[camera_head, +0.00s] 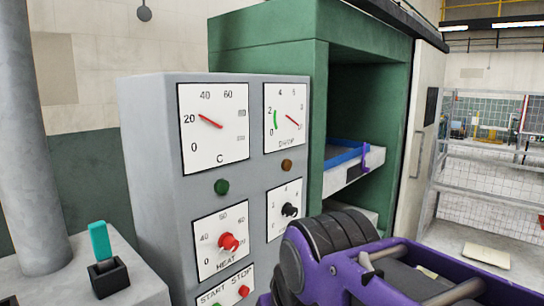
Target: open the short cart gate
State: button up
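The short cart gate cannot be picked out with certainty. A grey wire-mesh structure (490,190) with metal rails and posts stands at the right, beyond the green cabinet, and may be part of the cart. I cannot tell a gate, hinge or latch in it. A purple and black arm part, which looks like mine, fills the bottom right and hides what lies behind it. My gripper's fingers are not in view.
A grey control panel (160,150) with dials, knobs and buttons stands close in the middle. A green press cabinet (318,110) behind it holds a blue-edged tray (345,157). A teal lever (100,242) is at lower left. Some floor shows at the right, with a pale flat piece (487,257) on it.

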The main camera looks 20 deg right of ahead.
aim_at(433, 182)
jog(key=z, duration=2.15)
jog(key=i+z, duration=0.3)
jog(key=i, duration=3.45)
jog(key=i+l, duration=0.1)
jog(key=i, duration=0.45)
jog(key=i+l+u, duration=0.15)
jog(key=i, duration=0.45)
